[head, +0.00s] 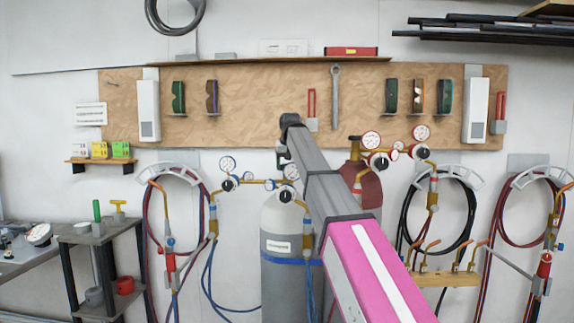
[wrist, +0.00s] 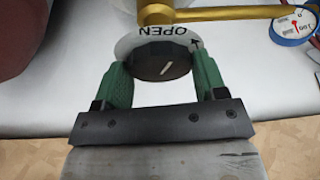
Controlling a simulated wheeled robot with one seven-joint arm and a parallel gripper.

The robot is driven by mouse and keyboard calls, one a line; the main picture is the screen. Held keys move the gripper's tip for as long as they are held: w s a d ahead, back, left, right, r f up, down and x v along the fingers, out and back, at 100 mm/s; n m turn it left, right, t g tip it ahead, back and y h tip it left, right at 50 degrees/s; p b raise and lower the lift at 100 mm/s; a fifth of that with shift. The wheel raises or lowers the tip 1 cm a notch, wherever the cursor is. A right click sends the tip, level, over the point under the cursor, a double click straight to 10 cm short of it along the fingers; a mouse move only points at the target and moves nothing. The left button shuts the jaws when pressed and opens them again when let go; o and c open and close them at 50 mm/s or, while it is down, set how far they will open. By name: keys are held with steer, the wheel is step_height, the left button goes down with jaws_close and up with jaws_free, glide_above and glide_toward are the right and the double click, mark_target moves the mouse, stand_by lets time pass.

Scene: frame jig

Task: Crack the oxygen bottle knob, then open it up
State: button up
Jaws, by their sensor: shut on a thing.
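The oxygen bottle (head: 285,270) is a grey cylinder with a blue band, standing upright in the middle of the head view. Behind the knob is a white disc (wrist: 180,32) printed OPEN with an arrow, upside down in this view. My gripper (wrist: 162,70) has one green finger on each side of the knob and is shut on it. In the head view my pink and grey arm hides most of the gripper and the knob.
A maroon cylinder (head: 368,192) with red-rimmed gauges stands just right of the bottle. Blue-rimmed gauges (head: 228,164) and a brass regulator sit at its left. Hoses and torches hang on both sides. A small shelf stand (head: 90,236) is at the left.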

steer(key=n+y, duration=0.1)
steer(key=n, duration=0.2)
steer(key=shift+d+n, duration=0.1)
steer(key=shift+n, duration=0.2)
steer(key=o, duration=0.9)
steer(key=shift+o, duration=0.2)
steer(key=v, duration=1.1)
steer(key=shift+w, duration=0.25)
steer(key=shift+d, duration=0.1)
